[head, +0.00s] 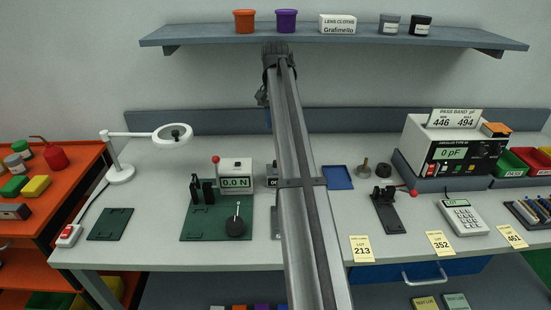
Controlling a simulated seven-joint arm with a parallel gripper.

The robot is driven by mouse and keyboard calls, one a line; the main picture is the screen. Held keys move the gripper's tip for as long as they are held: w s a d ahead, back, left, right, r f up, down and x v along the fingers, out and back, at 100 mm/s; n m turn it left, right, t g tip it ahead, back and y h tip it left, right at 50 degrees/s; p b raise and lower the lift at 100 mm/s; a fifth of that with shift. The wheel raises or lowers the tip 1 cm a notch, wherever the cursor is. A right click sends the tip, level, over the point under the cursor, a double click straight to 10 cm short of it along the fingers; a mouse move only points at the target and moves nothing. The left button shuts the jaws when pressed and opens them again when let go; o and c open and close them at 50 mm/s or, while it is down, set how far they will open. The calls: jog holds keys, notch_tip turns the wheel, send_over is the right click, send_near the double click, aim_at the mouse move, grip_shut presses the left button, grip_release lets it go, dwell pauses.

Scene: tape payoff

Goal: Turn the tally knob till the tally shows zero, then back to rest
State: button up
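A small device with a dark display window (272,182), which looks like the tally, stands on the bench just left of my arm. My arm covers most of it. Only the left end of its display shows, and its reading is too small and too covered to make out. No tally knob can be made out; it may be behind my arm. My arm's long grey link runs upright through the middle of the view, with a dark joint at its top in front of the shelf. My gripper cannot be made out in this view.
Right are a blue tray (339,177), a black lever tool (388,210), a calculator (462,217) and a meter reading 0 pF (451,153). A lamp (120,174) stands left.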

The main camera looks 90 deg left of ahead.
aim_at(275, 161)
notch_tip(275, 161, down, 14)
jog(key=m, duration=0.2)
jog(key=shift+m, duration=0.4)
dwell(0.4)
jog(key=shift+c, duration=0.4)
grip_shut()
